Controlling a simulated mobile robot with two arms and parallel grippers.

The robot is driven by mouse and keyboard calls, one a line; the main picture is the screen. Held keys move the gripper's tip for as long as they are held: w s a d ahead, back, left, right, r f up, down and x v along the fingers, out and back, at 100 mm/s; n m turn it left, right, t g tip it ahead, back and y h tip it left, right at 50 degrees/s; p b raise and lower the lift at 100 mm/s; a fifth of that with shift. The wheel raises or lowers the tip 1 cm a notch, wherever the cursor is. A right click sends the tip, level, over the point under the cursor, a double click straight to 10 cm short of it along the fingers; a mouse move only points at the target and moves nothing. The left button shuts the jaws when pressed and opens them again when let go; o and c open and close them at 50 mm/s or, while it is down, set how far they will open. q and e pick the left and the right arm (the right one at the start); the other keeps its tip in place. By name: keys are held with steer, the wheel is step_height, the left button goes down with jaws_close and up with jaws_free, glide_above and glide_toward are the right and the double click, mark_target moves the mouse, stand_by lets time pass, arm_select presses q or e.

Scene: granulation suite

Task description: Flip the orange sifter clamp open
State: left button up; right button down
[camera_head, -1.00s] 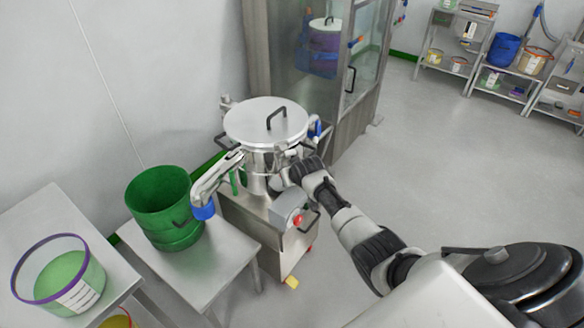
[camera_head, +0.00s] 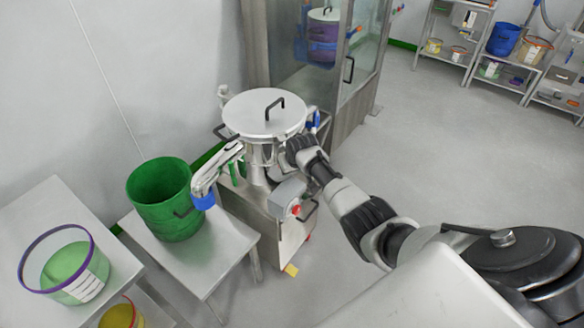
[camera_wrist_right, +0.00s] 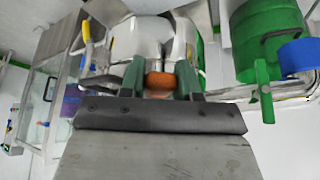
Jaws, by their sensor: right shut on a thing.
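The steel sifter (camera_head: 262,118) stands on its cabinet, with a flat round lid and a dark handle on top. The orange clamp (camera_wrist_right: 160,80) shows in the right wrist view, small and rounded, against the shiny steel body. My right gripper (camera_wrist_right: 161,82) has its two green-grey fingers on either side of the clamp and is shut on it. In the head view my right arm reaches from the lower right to the sifter's side under the lid. There the fingertips and the clamp are hidden by my wrist. My left gripper is not in view.
A green bucket (camera_head: 162,210) stands on a steel table (camera_head: 235,246) left of the sifter, near its blue-tipped spout (camera_head: 204,201). A clear purple-rimmed tub (camera_head: 68,268) sits at the lower left. A glass-doored cabinet (camera_head: 350,70) stands behind. The floor to the right is open.

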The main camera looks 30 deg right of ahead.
steer(key=shift+w+d+r+t, duration=0.15)
steer(key=shift+w+r, duration=0.2)
steer(key=shift+r, duration=0.2)
steer(key=shift+w+d+r+t, duration=0.15)
steer(key=shift+w+r, duration=0.2)
steer(key=shift+r, duration=0.15)
steer(key=c, duration=1.1)
jaws_free()
steer(key=shift+o, duration=1.4)
steer(key=shift+w+f, duration=0.25)
steer(key=shift+f, duration=0.25)
steer(key=shift+s+a+r, duration=0.15)
steer(key=shift+s, duration=0.05)
steer(key=shift+s+r, duration=0.3)
steer(key=shift+r, duration=0.2)
steer(key=v, duration=0.9)
steer(key=shift+w+r, duration=0.15)
steer(key=shift+r, duration=0.1)
